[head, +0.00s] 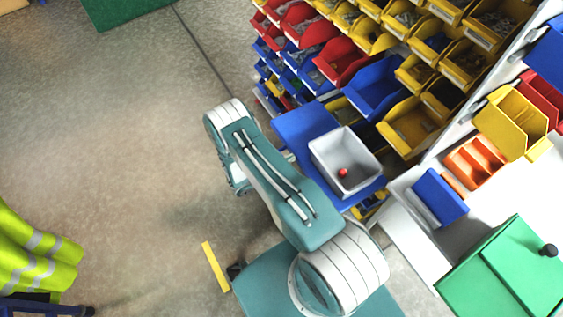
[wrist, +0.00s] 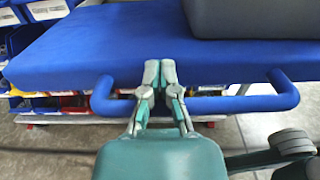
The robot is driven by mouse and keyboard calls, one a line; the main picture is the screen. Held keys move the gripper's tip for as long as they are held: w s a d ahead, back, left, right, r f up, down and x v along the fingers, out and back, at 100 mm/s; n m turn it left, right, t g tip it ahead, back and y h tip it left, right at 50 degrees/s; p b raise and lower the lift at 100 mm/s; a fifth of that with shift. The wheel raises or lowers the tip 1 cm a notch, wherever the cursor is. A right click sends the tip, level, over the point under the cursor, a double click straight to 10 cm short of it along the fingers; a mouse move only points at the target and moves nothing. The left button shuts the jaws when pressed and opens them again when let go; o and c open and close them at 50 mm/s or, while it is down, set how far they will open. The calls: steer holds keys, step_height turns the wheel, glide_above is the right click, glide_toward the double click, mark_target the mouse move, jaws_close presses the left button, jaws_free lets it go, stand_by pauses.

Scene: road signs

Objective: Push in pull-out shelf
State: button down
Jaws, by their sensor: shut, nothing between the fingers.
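The blue pull-out shelf (head: 297,124) sticks out from the rack of bins in the head view. It carries a light grey bin with a red object in it (head: 343,172). In the head view my arm hides the gripper.
Rows of red, yellow and blue bins (head: 345,60) fill the rack behind the shelf. A white worktop with a green box (head: 510,270) stands at the right. A yellow hi-vis vest (head: 35,255) is at the lower left. The floor (head: 110,130) at the left is clear.

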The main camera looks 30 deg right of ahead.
steer(key=shift+d, duration=0.2)
steer(key=d, duration=2)
steer(key=shift+w+d, duration=0.4)
steer(key=shift+d, duration=0.35)
steer(key=shift+d+r, duration=0.1)
steer(key=shift+w+a, duration=0.1)
steer(key=shift+a, duration=0.5)
steer(key=a, duration=1.3)
steer(key=shift+s+f, duration=0.2)
steer(key=shift+s, duration=0.15)
steer(key=shift+r, duration=0.1)
